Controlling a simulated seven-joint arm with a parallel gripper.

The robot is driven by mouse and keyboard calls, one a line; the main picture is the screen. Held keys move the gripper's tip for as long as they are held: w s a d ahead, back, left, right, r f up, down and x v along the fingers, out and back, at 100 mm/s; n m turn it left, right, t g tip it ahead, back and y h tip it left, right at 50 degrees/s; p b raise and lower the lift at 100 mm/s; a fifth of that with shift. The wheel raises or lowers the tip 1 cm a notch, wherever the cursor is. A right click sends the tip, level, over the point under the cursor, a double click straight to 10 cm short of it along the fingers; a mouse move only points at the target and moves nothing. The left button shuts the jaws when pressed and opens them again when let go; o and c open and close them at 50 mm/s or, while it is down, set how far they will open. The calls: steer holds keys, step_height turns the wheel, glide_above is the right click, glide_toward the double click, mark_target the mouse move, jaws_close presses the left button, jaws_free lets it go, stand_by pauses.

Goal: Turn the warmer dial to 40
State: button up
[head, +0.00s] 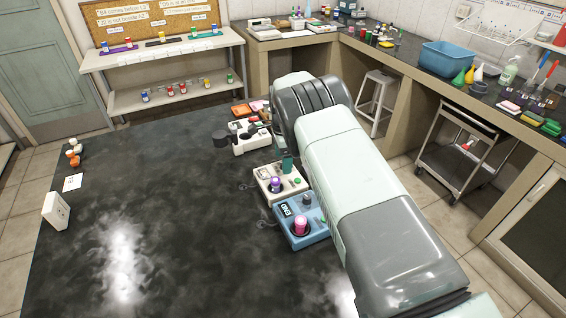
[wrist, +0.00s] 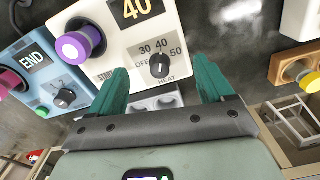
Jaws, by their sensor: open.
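The warmer is a cream box (wrist: 115,45) with a purple-capped vial (wrist: 80,45) in its well; its front panel reads "40" in large figures. Its black dial (wrist: 160,66) has OFF, 30, 40 and 50 around it and HEAT below. The dial's pointer looks turned upward, near the 40 mark; I cannot tell exactly. My gripper (wrist: 163,82) is open, its two green fingers on either side of the dial in this view, with nothing between them gripped. In the head view the warmer (head: 266,177) is partly hidden by my arm, and a green finger shows above it.
A blue box (head: 317,232) marked END, with a pink-capped vial and its own knob (wrist: 64,98), stands close beside the warmer. A cream device (head: 250,142) stands behind the warmer. The black table to the left is mostly clear.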

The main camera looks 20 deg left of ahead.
steer(key=shift+r, duration=3.15)
